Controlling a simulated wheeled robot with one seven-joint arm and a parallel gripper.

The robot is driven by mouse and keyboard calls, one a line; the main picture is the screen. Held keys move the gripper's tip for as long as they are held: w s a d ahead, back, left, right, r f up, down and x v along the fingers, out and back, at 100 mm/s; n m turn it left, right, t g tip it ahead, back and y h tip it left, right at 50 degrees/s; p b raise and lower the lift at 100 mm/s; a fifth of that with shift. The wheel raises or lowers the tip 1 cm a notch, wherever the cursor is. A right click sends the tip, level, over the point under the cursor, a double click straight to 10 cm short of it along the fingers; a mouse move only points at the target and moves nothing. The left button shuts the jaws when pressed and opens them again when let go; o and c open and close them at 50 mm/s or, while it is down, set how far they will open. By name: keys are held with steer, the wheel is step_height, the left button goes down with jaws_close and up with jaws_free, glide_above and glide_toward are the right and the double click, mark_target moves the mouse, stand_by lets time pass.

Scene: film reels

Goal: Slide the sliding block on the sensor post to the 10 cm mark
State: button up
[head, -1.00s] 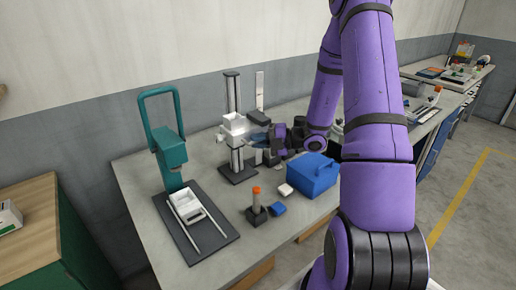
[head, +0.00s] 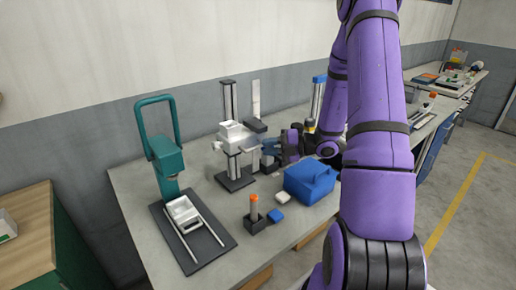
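A post with a pale ruled strip (head: 256,97) stands near the back wall, with a dark block (head: 251,126) on its front that looks like the sliding block. The marks on the strip are too small to read. Just left, a grey twin-column stand (head: 228,95) carries a white box-shaped part (head: 235,132). My gripper (head: 268,148) reaches in from the right, below the dark block and just right of the white part. Its fingers are small and partly merged with the parts behind, so I cannot tell whether they touch or hold anything.
A teal press (head: 165,152) on a dark base stands left. In front are an orange-topped cylinder in a dark holder (head: 254,220), a small blue block (head: 276,215), a white block (head: 283,197) and a blue box (head: 309,182). A blue-topped post (head: 319,90) stands behind my arm.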

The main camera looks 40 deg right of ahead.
steer(key=v, duration=0.6)
steer(key=shift+d, duration=0.1)
stand_by(0.4)
steer(key=s+a+r+n+g+h, duration=0.1)
steer(key=s+a+r+n+g, duration=0.4)
steer(key=a+n, duration=0.5)
steer(key=s+a+r+n+g+h, duration=0.2)
steer(key=a+r+n+g, duration=0.45)
steer(key=n, duration=0.65)
steer(key=s+a+r+n+t+h, duration=0.2)
steer(key=s+r+n+h, duration=0.2)
steer(key=n, duration=0.7)
steer(key=s+a+r+n+t+h, duration=0.2)
steer(key=s+r+n+h, duration=0.3)
steer(key=n, duration=0.7)
steer(key=s+r+t, duration=0.1)
steer(key=s+r, duration=0.1)
steer(key=s, duration=0.1)
steer(key=shift+s+a+r+t, duration=0.2)
steer(key=shift+s+r+t, duration=0.05)
steer(key=shift+s+t, duration=0.1)
